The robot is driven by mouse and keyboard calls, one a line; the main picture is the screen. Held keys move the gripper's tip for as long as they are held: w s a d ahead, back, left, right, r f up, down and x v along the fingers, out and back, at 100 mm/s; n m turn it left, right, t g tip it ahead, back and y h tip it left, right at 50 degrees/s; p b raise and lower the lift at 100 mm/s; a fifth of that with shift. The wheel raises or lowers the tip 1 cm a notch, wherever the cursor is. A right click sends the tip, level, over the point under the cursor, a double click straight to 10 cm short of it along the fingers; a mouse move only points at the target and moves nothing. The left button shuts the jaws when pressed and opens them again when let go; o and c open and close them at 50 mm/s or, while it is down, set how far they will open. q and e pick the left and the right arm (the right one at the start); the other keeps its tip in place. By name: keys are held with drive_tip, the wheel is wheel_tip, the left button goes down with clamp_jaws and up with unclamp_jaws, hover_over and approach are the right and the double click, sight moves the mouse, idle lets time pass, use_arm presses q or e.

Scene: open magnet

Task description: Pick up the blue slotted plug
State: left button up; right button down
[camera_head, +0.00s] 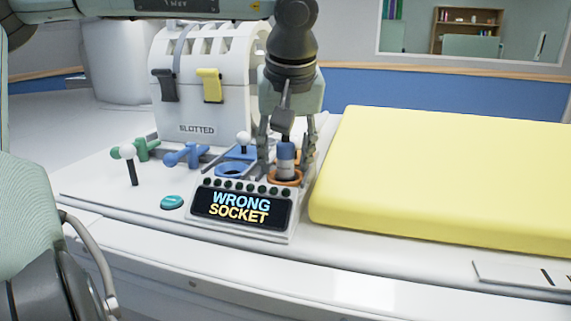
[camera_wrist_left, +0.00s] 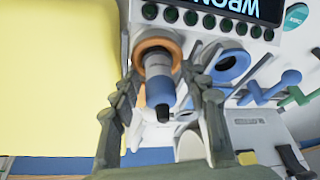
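A blue plug (camera_head: 287,155) with a pale lower band stands upright in the orange ring socket (camera_head: 289,182) on the console. It also shows in the left wrist view (camera_wrist_left: 159,88), with its dark end toward the camera; I cannot make out a slot. My left gripper (camera_head: 286,150) points down over it, with one finger on each side. In the left wrist view the fingers (camera_wrist_left: 158,85) stand apart, with visible gaps to the plug, so it looks open. My right gripper is in neither view.
A display (camera_head: 240,207) reads "WRONG SOCKET". A blue ring socket (camera_head: 232,171) lies left of the orange one. Blue (camera_head: 186,155) and green (camera_head: 142,150) T-shaped handles stand farther left. A white unit marked "SLOTTED" (camera_head: 200,110) rises behind. A yellow pad (camera_head: 440,180) lies to the right.

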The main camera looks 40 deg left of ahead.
use_arm(q)
clamp_jaws()
drive_tip(key=shift+r, duration=0.1)
